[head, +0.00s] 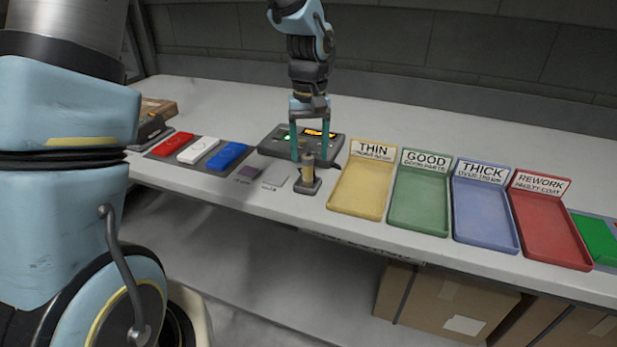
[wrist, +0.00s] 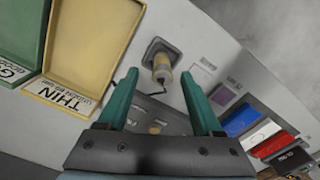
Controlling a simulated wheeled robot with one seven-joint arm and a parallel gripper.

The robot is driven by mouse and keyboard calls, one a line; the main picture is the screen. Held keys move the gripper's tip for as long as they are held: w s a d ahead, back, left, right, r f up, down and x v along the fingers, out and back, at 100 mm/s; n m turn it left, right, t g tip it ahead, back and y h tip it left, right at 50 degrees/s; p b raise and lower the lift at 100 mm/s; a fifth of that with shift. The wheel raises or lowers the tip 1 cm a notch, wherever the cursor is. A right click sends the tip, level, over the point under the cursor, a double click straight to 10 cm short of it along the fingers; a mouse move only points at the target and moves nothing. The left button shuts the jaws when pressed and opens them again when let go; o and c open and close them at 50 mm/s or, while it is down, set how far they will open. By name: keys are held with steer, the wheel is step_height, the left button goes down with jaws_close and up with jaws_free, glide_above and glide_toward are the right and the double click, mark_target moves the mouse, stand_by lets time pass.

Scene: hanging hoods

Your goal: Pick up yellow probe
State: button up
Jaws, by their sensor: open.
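The yellow probe (head: 308,167) stands upright in a small dark holder (head: 307,186) near the front edge of the bench. In the wrist view the probe (wrist: 162,65) shows end-on, between the fingertips in the picture, with a dark cable beside it. My gripper (head: 310,157) points down with its two teal fingers apart and nothing held. In the head view it is at or just behind the probe's top; the exact gap cannot be told. In the wrist view my gripper (wrist: 160,75) is open, and neither finger visibly touches the probe.
A dark gauge (head: 283,140) with a lit display sits behind the probe. Left are red, white and blue blocks (head: 198,151) and a small purple square (head: 248,171). Right are the yellow THIN tray (head: 358,206), then GOOD, THICK and REWORK trays. The bench behind is clear.

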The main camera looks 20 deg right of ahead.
mark_target(308, 170)
steer(key=shift+w+a+f+p, duration=0.1)
steer(key=shift+f+p, duration=0.4)
steer(key=shift+f, duration=1)
steer(key=shift+w+f+p, duration=0.1)
steer(key=shift+f+p, duration=0.35)
steer(key=shift+f, duration=1)
steer(key=shift+c, duration=0.4)
jaws_close()
